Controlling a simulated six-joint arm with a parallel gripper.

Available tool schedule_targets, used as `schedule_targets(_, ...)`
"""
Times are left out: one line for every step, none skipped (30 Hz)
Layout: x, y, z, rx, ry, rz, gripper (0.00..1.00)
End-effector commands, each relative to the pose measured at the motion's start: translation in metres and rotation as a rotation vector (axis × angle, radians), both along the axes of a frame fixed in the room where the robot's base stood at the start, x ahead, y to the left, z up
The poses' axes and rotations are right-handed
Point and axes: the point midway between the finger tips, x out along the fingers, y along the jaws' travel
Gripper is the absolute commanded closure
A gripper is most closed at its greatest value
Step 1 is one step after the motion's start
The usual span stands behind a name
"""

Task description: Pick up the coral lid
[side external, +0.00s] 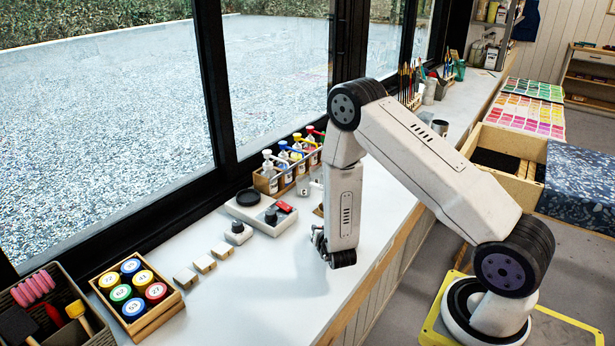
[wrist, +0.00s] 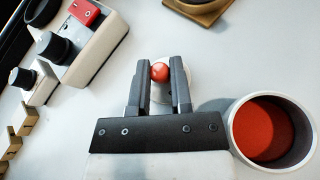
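The coral lid shows in the wrist view as a round coral knob (wrist: 160,72) on a pale disc, which the fingers partly cover. My gripper (wrist: 160,76) has one finger on each side of the knob. An open pale pot (wrist: 233,135) with coral-red contents stands to the right of the fingers. In the side view my gripper (side external: 322,243) is low over the table, and the lid cannot be made out.
A control box (side external: 262,213) with a black knob and a red switch stands left of my gripper. Several small blocks (side external: 204,264) and a crate of coloured round jars (side external: 165,308) lie further left. A rack of bottles (side external: 268,181) stands behind. The tabletop (side external: 287,285) in front is clear.

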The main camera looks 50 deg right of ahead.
Motion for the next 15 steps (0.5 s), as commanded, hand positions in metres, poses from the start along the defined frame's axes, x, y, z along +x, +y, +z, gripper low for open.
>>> schedule_targets(-0.0001, 0.0001, 0.0, 0.0, 0.0, 0.0, 1.0)
schedule_targets(-0.0001, 0.0001, 0.0, 0.0, 0.0, 0.0, 1.0)
schedule_targets(-0.0001, 0.0001, 0.0, 0.0, 0.0, 0.0, 1.0)
schedule_targets(-0.0001, 0.0001, 0.0, 0.0, 0.0, 0.0, 1.0)
schedule_targets(-0.0001, 0.0001, 0.0, 0.0, 0.0, 0.0, 1.0)
schedule_targets(-0.0001, 0.0001, 0.0, 0.0, 0.0, 0.0, 1.0)
schedule_targets(-0.0001, 0.0001, 0.0, 0.0, 0.0, 0.0, 1.0)
schedule_targets(-0.0001, 0.0001, 0.0, 0.0, 0.0, 0.0, 1.0)
schedule_targets(-0.0001, 0.0001, 0.0, 0.0, 0.0, 0.0, 1.0)
schedule_targets(0.0, 0.0, 0.0002, 0.0, 0.0, 0.0, 1.0)
schedule_targets(0.0, 0.0001, 0.0004, 0.0, 0.0, 0.0, 1.0)
schedule_targets(0.0, 0.0, 0.0009, 0.0, 0.0, 0.0, 1.0)
schedule_targets(0.0, 0.0, 0.0013, 0.0, 0.0, 0.0, 1.0)
schedule_targets(-0.0001, 0.0, 0.002, 0.0, 0.0, 0.0, 1.0)
schedule_targets(0.0, 0.0, 0.0031, 0.0, 0.0, 0.0, 1.0)
